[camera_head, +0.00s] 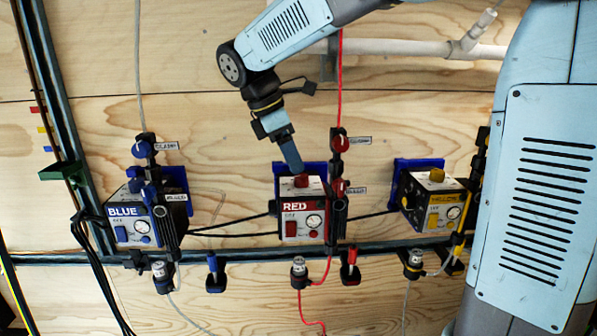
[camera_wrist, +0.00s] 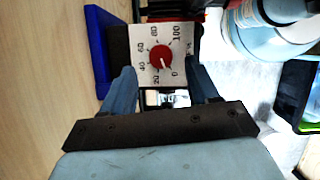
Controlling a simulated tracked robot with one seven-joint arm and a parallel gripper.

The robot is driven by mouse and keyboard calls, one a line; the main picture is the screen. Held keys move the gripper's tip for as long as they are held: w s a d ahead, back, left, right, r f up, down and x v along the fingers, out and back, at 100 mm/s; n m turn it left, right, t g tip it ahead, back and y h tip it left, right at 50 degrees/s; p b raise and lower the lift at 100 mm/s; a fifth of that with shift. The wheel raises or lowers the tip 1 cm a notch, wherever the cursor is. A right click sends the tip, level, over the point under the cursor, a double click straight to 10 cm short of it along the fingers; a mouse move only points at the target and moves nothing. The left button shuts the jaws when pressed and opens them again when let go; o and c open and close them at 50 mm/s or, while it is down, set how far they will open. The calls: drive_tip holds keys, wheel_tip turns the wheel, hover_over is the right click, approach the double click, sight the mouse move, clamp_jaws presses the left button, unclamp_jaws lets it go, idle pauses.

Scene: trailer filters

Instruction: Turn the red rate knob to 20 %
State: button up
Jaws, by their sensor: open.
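The red rate knob (camera_wrist: 162,57) sits on a white dial plate (camera_wrist: 148,79) marked 0 to 100 in the wrist view. Its white pointer line points down, seemingly between 0 and 20. My gripper (camera_wrist: 161,72) is open, with one blue finger to each side and slightly below the knob in the picture; neither finger appears to touch it. In the head view, my gripper (camera_head: 291,165) is just above the red knob (camera_head: 301,181) on top of the RED unit (camera_head: 290,227). The fingers look merged there, and the dial marks are not readable.
The BLUE unit (camera_head: 127,222) is at left and the yellow unit (camera_head: 432,203) at right. Red clamp and bleed fittings (camera_head: 338,141) stand close right of the RED unit. A blue bracket (camera_wrist: 98,45) lies left of the dial. Hoses and a rail run below.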

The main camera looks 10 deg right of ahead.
sight(301, 175)
drive_tip(key=shift+x, duration=2.15)
drive_tip(key=shift+c, duration=0.4)
drive_tip(key=c, duration=0.9)
drive_tip(key=shift+c, duration=0.3)
drive_tip(key=shift+m, duration=0.3)
drive_tip(key=shift+w+m+g, duration=0.15)
drive_tip(key=shift+m+g, duration=0.35)
drive_tip(key=shift+m, duration=0.7)
drive_tip(key=shift+m+g+y, duration=0.4)
drive_tip(key=shift+m+g, duration=0.3)
drive_tip(key=shift+m, duration=1.2)
